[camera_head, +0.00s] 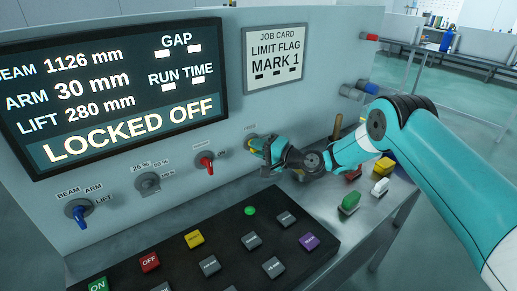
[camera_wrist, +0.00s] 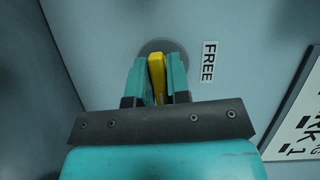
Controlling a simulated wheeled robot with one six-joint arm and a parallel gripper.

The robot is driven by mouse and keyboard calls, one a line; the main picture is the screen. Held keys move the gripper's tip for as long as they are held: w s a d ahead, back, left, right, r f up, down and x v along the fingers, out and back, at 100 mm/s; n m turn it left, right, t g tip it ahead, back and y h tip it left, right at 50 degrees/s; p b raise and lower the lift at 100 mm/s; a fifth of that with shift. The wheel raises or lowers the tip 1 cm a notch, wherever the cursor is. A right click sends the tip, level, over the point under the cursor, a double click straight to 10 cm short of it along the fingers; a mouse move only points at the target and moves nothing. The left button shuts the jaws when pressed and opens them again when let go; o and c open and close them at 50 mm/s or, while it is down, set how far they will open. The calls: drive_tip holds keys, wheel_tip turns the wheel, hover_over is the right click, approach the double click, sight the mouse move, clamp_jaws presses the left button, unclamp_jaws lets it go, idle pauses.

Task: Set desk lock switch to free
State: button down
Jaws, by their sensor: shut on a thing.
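The desk lock switch has a yellow handle (camera_wrist: 157,77) on a round grey base (camera_wrist: 162,50) in the wrist view. My gripper (camera_wrist: 158,85) is shut on the handle, one teal finger on each side. A FREE label (camera_wrist: 208,62) is on the panel to the right of the base in the wrist view. In the head view my gripper (camera_head: 262,148) is against the panel, below the same FREE label (camera_head: 250,128), and hides most of the switch. The display (camera_head: 120,95) reads LOCKED OFF. Which position the handle points to is hard to tell.
Left of my gripper on the panel are a red switch (camera_head: 207,164), a grey knob (camera_head: 148,182) and a blue knob (camera_head: 79,212). A black button board (camera_head: 215,240) lies below. Coloured blocks, including a green one (camera_head: 349,204), are on the desk at right.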

drive_tip(key=n+h+b, duration=0.1)
drive_tip(key=n+b, duration=0.1)
drive_tip(key=n, duration=0.1)
drive_tip(key=shift+f+n+h, duration=0.1)
drive_tip(key=shift+n+h, duration=0.2)
drive_tip(key=n+h+b, duration=0.1)
drive_tip(key=n+b, duration=0.1)
drive_tip(key=shift+n+h, duration=0.3)
drive_tip(key=shift+n, duration=0.1)
drive_tip(key=shift+n+h+b, duration=0.8)
drive_tip(key=shift+n+b, duration=0.35)
drive_tip(key=shift+n, duration=0.05)
drive_tip(key=shift+n+t+h+b, duration=0.5)
drive_tip(key=shift+n+h+b, duration=0.3)
drive_tip(key=shift+n+b, duration=0.4)
drive_tip(key=shift+d, duration=0.1)
drive_tip(key=c, duration=1.2)
unclamp_jaws()
drive_tip(key=shift+o, duration=0.2)
